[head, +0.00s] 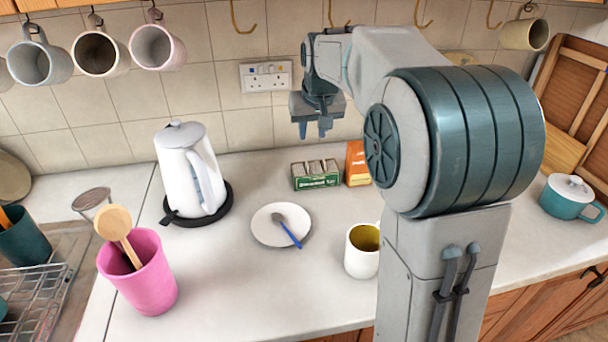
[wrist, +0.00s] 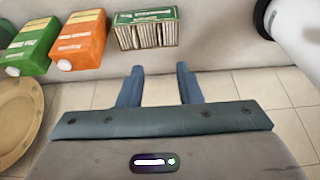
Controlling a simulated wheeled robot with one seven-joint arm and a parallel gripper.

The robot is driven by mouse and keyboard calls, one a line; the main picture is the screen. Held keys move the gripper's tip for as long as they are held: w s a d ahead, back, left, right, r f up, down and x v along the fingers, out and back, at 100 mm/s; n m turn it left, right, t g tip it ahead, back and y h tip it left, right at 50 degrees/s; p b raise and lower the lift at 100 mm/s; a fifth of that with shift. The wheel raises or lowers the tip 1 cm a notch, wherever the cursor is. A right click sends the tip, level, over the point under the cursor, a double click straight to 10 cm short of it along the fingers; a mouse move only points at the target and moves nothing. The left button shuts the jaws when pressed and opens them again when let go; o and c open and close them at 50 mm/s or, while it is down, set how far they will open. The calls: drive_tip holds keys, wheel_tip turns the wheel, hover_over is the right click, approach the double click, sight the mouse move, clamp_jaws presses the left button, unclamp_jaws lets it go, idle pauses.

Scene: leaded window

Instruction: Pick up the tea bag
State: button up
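The tea bags (wrist: 146,35) stand in a row inside a small open green box (head: 316,183) on the worktop near the tiled wall. The box also shows at the top of the wrist view (wrist: 125,16). I cannot pick out a single loose tea bag. My gripper (head: 312,129) hangs above the worktop in front of the wall, higher than the box, fingers pointing down. In the wrist view its two fingers (wrist: 160,72) are apart with nothing between them, and the box lies beyond their tips, not touching.
An orange carton (head: 357,163) stands right of the box; a green carton (wrist: 28,46) is beside it. A white kettle (head: 187,170) stands left. In front are a white saucer (head: 265,236) with a spoon and a white mug (head: 360,262). Mugs hang above from hooks.

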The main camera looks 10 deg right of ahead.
approach(307, 163)
drive_tip(key=x, duration=0.2)
drive_tip(key=shift+w+f, duration=0.1)
drive_tip(key=shift+f, duration=0.3)
drive_tip(key=shift+p+x, duration=0.65)
drive_tip(key=shift+x, duration=2)
drive_tip(key=shift+w, duration=0.1)
clamp_jaws()
